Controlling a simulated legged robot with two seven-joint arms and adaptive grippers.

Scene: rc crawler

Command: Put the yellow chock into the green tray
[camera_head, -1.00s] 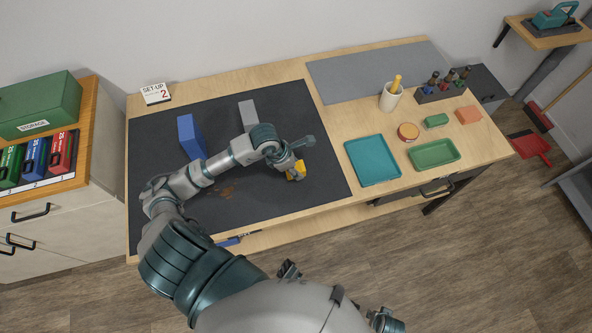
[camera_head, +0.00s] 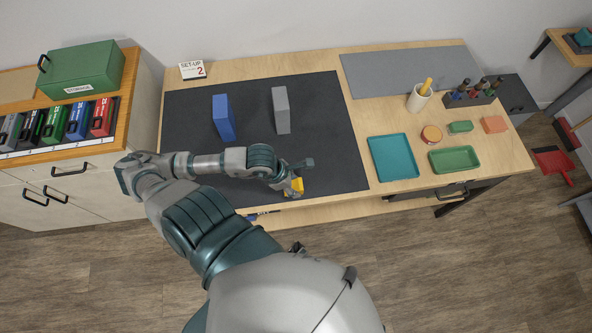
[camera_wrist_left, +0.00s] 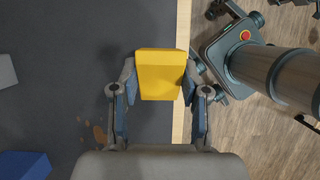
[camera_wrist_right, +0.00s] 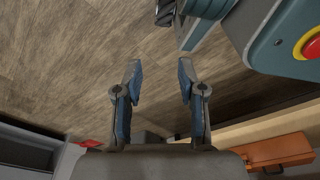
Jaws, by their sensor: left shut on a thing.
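The yellow chock (camera_head: 296,186) is at the front right part of the dark mat. My left gripper (camera_head: 294,188) is shut on it; in the left wrist view the chock (camera_wrist_left: 160,75) sits between the two fingers (camera_wrist_left: 158,92). I cannot tell how far above the mat it is. The green tray (camera_head: 454,160) lies on the wooden tabletop to the right, apart from the gripper, and looks empty. My right gripper (camera_wrist_right: 160,85) shows in the right wrist view with its fingers apart and nothing between them, above the floor.
A teal tray (camera_head: 393,157) lies between the mat (camera_head: 330,120) and the green tray. A round tin (camera_head: 431,134), a green block (camera_head: 460,127) and an orange block (camera_head: 493,125) stand behind the green tray. Blue (camera_head: 223,118) and grey (camera_head: 281,110) blocks stand on the mat.

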